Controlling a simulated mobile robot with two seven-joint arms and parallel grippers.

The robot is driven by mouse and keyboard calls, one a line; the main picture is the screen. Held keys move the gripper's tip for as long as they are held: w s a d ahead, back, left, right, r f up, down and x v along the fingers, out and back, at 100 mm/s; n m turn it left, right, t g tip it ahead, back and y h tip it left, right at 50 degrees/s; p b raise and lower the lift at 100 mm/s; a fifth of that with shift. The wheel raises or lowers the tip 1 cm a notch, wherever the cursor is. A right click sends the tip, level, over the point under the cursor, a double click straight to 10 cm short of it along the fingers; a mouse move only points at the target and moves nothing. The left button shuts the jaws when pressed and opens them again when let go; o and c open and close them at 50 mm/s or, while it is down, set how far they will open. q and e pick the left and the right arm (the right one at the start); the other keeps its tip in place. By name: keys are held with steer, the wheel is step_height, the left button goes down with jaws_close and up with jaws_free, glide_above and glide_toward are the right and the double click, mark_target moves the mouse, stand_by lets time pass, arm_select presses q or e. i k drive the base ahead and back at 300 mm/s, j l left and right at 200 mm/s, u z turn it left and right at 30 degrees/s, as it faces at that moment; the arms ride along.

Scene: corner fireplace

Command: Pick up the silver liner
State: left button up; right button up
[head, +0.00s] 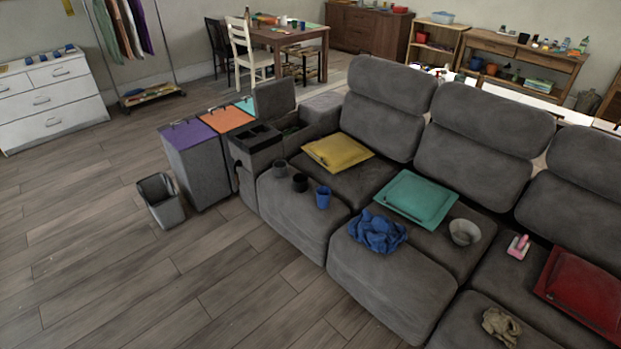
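No object is plainly recognisable as the silver liner. A small silver-grey bowl-shaped thing (465,232) sits on the sofa seat, right of the teal cushion or flat case; it may be the liner, but I cannot tell. An open grey bin (161,201) stands on the floor left of the sofa, and a small grey cup (280,168) sits near the sofa's left end. Neither of my grippers is in the head view.
The grey sofa (390,290) fills the right side. A lidded sorter (196,165) stands behind the bin. The wooden floor (130,280) at front left is clear.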

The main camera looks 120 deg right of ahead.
mark_target(281, 169)
steer(key=z, duration=3.95)
